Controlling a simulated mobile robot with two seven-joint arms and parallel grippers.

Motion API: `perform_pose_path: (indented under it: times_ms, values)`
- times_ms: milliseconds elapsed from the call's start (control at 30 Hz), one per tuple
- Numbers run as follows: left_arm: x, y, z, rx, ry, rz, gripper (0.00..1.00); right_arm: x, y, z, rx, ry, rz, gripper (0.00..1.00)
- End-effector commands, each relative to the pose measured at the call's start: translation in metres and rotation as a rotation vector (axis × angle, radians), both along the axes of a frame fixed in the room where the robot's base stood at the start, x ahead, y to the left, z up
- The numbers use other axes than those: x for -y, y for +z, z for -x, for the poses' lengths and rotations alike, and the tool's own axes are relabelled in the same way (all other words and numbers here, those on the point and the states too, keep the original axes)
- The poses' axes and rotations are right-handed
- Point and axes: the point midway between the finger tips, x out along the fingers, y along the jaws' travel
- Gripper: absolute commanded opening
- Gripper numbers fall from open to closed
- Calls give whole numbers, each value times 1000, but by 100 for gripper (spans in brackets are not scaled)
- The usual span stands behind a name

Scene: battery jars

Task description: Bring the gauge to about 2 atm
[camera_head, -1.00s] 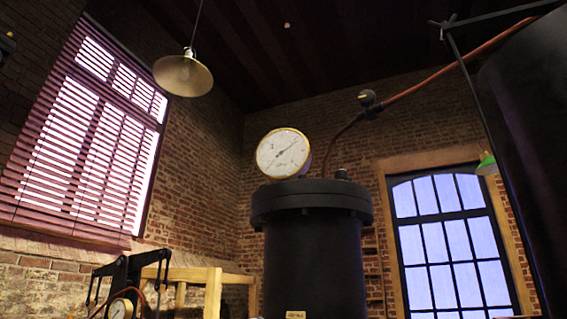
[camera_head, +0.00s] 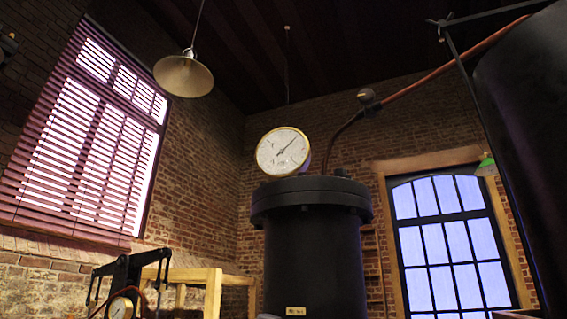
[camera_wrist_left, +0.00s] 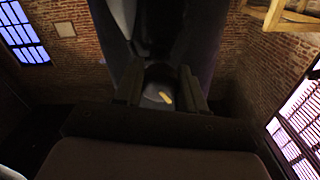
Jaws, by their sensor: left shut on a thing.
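The gauge (camera_head: 284,152) is a round white dial with a brass rim, on top of a black lidded jar (camera_head: 313,250) in the head view. Its needle points to the upper right; the dial numbers are too small to read. In the left wrist view my left gripper (camera_wrist_left: 160,78) has its two dark fingers on either side of a dark rounded part (camera_wrist_left: 158,72) and is shut on it. What this part belongs to is hard to tell in the shadow. Neither gripper shows in the head view.
A copper pipe (camera_head: 440,74) with a dark fitting (camera_head: 367,98) runs to a large dark vessel (camera_head: 525,120) at the right. A smaller gauge (camera_head: 120,308) and a wooden frame (camera_head: 213,285) stand lower left. A lamp (camera_head: 183,75) hangs overhead.

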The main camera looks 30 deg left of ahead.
Motion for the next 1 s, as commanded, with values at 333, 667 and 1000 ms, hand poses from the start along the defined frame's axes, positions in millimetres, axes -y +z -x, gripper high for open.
perform_pose_path:
  times_ms: [333, 667, 1000]
  values:
    - [-1, 3, 0, -12, 2, -151, 11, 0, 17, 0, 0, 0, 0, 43]
    - [-1, 0, 0, -33, 2, -576, 11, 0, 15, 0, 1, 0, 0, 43]
    - [0, 0, 0, -35, 1, -616, 56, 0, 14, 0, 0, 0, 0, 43]
